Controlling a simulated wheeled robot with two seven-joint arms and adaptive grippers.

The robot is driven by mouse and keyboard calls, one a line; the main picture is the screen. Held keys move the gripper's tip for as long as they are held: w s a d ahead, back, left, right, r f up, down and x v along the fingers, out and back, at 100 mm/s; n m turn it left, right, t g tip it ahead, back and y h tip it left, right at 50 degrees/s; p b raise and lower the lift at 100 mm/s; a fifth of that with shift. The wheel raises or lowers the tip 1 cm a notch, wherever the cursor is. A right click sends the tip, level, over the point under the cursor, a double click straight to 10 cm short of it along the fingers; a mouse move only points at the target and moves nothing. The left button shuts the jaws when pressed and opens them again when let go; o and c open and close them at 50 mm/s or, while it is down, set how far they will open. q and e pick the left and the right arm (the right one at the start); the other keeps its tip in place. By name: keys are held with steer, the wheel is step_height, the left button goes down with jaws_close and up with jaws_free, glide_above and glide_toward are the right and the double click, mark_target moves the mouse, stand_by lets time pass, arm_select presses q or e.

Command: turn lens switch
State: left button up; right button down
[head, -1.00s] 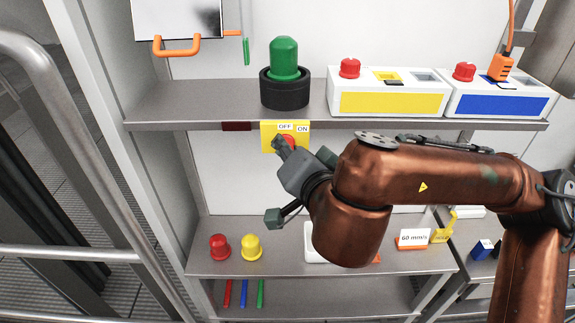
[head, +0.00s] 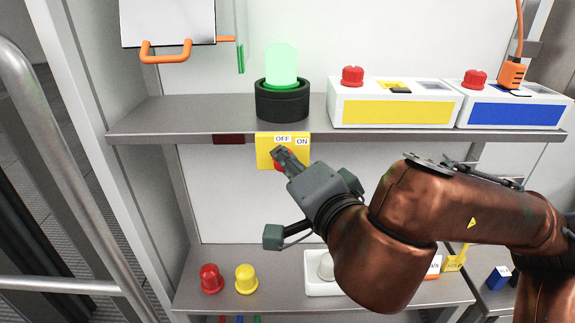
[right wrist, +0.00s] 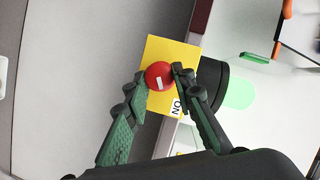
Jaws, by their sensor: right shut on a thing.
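The lens switch is a red knob (right wrist: 158,76) with a white mark, on a yellow plate (head: 264,146) labelled OFF and ON, fixed to the front edge of the upper shelf. My right gripper (head: 280,155) is shut on the red knob; in the right wrist view its fingers (right wrist: 160,78) stand on either side of it. In the head view the fingers hide most of the knob. The lens lamp (head: 281,66) in a black base above the switch glows bright green. My left gripper is not in view.
A yellow-fronted box (head: 392,108) and a blue-fronted box (head: 515,113) with red buttons stand right of the lamp. Red (head: 210,279) and yellow (head: 246,280) lenses sit on the lower shelf (head: 225,302). A metal rail (head: 70,283) is at the left.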

steer(key=c, duration=1.6)
jaws_free()
steer(key=v, duration=1.2)
steer(key=shift+f, duration=0.1)
